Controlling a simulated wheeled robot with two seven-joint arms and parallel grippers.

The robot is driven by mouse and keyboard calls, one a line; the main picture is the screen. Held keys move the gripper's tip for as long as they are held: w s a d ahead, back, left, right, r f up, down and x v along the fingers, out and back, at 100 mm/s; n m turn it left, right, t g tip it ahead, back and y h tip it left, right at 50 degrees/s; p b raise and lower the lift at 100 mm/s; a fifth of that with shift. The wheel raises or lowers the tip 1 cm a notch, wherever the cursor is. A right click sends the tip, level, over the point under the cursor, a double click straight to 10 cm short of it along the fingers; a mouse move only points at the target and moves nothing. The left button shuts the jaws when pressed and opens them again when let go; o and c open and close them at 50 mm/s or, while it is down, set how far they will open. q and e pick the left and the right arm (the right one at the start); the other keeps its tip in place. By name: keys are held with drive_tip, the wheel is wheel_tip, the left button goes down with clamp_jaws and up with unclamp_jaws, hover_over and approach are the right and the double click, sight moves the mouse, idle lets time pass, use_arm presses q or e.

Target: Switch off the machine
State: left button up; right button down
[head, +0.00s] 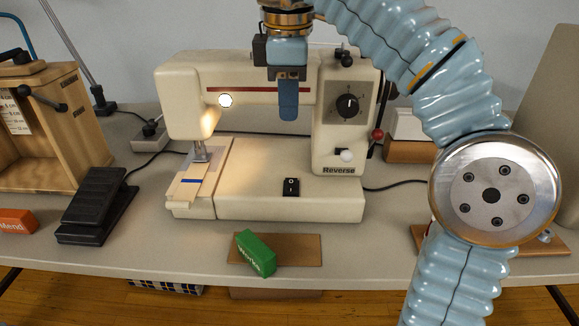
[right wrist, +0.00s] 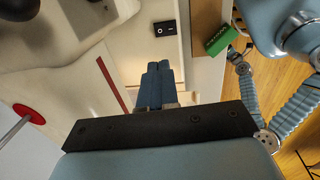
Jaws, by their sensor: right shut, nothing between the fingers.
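The machine is a cream sewing machine (head: 265,206) on the table, with a lit round lamp (head: 226,100) on its arm and a glow by the needle. A small black rocker switch (head: 291,187) with white marks sits on its bed, and shows in the right wrist view (right wrist: 164,28). A black dial (head: 347,105) and a white knob above the word Reverse are on its right column. My right gripper (head: 288,112) is shut and empty, pointing down before the machine's upper arm, above the switch and apart from it. Its fingers (right wrist: 158,68) show in the right wrist view. My left gripper is out of view.
A green block (head: 256,253) lies on a brown board (head: 305,249) at the table's front edge. A black foot pedal (head: 97,205), an orange block (head: 17,221) and a wooden box (head: 60,125) stand left. A lever with a red ball (head: 378,134) is beside the machine's column.

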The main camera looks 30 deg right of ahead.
sight(289, 181)
drive_tip(key=f+b, duration=0.1)
drive_tip(key=f, duration=0.3)
drive_tip(key=w+f+b, duration=0.1)
drive_tip(key=f, duration=0.3)
drive_tip(key=f+b, duration=0.1)
drive_tip(key=f, duration=0.3)
drive_tip(key=shift+w+d+f+b, duration=0.15)
drive_tip(key=shift+d+f+b, duration=0.2)
drive_tip(key=shift+d+f, duration=0.05)
drive_tip(key=shift+w+f, duration=0.1)
drive_tip(key=shift+f, duration=0.45)
drive_tip(key=shift+f, duration=0.2)
drive_tip(key=shift+s+a+r, duration=0.15)
drive_tip(key=shift+s+a, duration=0.2)
drive_tip(key=shift+s, duration=0.3)
drive_tip(key=shift+r, duration=0.1)
drive_tip(key=r+p, duration=0.4)
drive_tip(key=shift+s+a+r, duration=0.15)
drive_tip(key=shift+s+r, duration=0.05)
wheel_tip(289, 181, up, 9)
drive_tip(key=s, duration=0.1)
drive_tip(key=shift+a+r, duration=0.2)
drive_tip(key=shift+a, duration=0.1)
